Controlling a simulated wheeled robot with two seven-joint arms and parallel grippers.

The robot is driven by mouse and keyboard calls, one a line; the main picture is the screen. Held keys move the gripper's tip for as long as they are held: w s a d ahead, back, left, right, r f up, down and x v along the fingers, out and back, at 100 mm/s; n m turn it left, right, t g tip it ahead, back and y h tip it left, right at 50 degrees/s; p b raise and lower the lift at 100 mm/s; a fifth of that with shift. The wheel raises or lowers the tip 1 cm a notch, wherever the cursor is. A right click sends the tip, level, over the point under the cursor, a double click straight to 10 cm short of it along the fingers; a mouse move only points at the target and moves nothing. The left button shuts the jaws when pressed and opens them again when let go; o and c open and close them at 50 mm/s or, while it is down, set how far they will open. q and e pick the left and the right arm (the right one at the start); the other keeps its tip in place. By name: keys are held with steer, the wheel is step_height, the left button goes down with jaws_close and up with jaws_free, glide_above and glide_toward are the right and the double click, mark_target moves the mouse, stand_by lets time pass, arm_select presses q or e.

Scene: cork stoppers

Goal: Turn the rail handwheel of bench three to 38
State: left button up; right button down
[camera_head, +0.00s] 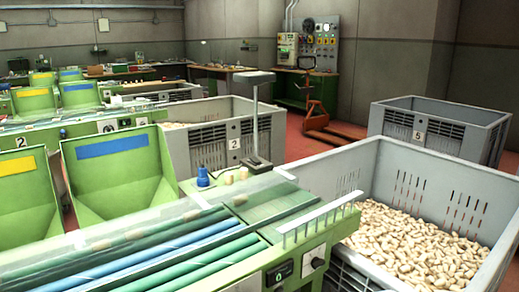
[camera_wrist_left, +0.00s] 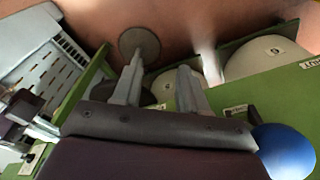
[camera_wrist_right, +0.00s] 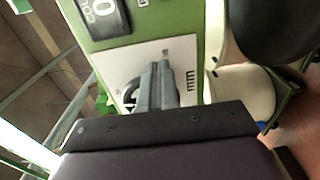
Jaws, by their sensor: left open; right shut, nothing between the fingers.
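The near green bench (camera_head: 239,266) fills the front of the head view; I cannot read a bench number on it. Its end panel carries a black counter (camera_head: 280,273) and a white plate (camera_head: 313,260) with a small dark part. In the right wrist view the white plate (camera_wrist_right: 188,56) bears "mm" marking and a dark ring (camera_wrist_right: 128,94), perhaps the handwheel, partly hidden behind my fingers. My right gripper (camera_wrist_right: 157,66) is shut and empty in front of this plate; contact cannot be told. My left gripper (camera_wrist_left: 160,64) is open and empty beside green panels.
The left wrist view shows a blue ball (camera_wrist_left: 285,150), a grey round disc (camera_wrist_left: 138,44) and large cream discs (camera_wrist_left: 258,58). A grey crate (camera_head: 365,158) of corks stands right of the bench. Crate 5 (camera_head: 440,120) stands behind. Red floor (camera_head: 335,146) shows between them.

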steer(key=shift+f, duration=0.1)
stand_by(0.3)
steer(key=v, duration=0.6)
steer(key=shift+w+d, duration=0.2)
steer(key=shift+d, duration=0.1)
